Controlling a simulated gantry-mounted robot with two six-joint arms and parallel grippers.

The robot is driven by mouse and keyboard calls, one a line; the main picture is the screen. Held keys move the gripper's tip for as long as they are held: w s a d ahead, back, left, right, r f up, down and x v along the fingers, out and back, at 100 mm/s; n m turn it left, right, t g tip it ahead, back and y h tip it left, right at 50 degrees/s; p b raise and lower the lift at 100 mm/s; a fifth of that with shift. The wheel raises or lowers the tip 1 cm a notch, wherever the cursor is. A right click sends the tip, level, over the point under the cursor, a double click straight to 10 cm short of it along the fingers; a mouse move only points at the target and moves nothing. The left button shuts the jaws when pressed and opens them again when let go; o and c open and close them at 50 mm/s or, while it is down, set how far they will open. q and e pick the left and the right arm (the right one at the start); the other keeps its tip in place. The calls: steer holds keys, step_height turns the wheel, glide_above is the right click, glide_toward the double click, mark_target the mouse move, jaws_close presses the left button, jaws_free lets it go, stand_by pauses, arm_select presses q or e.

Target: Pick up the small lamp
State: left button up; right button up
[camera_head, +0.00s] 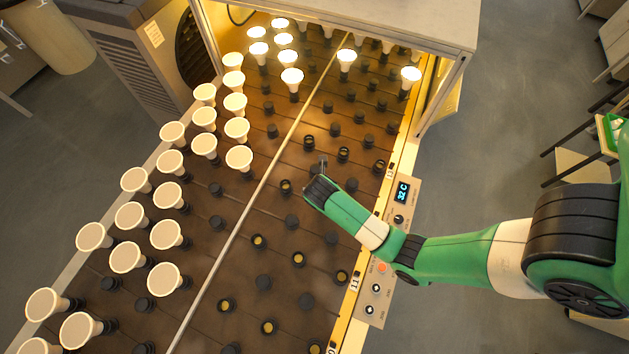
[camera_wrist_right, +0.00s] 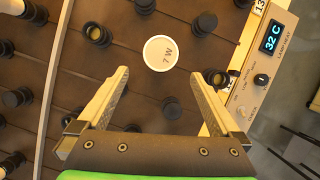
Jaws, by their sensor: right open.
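A small lamp with a round white face marked "7 W" (camera_wrist_right: 161,51) shows in the right wrist view, upright on the dark rack and just ahead of the fingers. My right gripper (camera_wrist_right: 163,92) is open and empty, its two fingers apart on either side below the lamp's face, with no contact visible. In the head view my right gripper (camera_head: 320,166) is over the right half of the rack; I cannot make out the small lamp there, probably hidden by the gripper. My left gripper is in neither view.
Large white lamps (camera_head: 168,195) stand in rows left of a long rod (camera_head: 243,213). Lit lamps (camera_head: 346,58) stand under a hood (camera_head: 390,18) at the back. Dark sockets (camera_head: 292,221) surround my gripper. A control panel (camera_head: 402,196) reading 32 C lines the right edge.

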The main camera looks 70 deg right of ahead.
steer(key=b+x, duration=0.2)
steer(key=x, duration=0.4)
steer(key=shift+w+d+b, duration=0.15)
steer(key=shift+d+b, duration=0.05)
steer(key=shift+b, duration=0.1)
steer(key=shift+w+d+f, duration=0.1)
steer(key=shift+d+f, duration=0.05)
steer(key=b+x, duration=0.2)
steer(key=x, duration=0.3)
steer(key=shift+d+f+b, duration=0.1)
steer(key=shift+d+b, duration=0.05)
steer(key=shift+b, duration=0.25)
steer(key=c, duration=1.3)
steer(key=shift+c, duration=0.2)
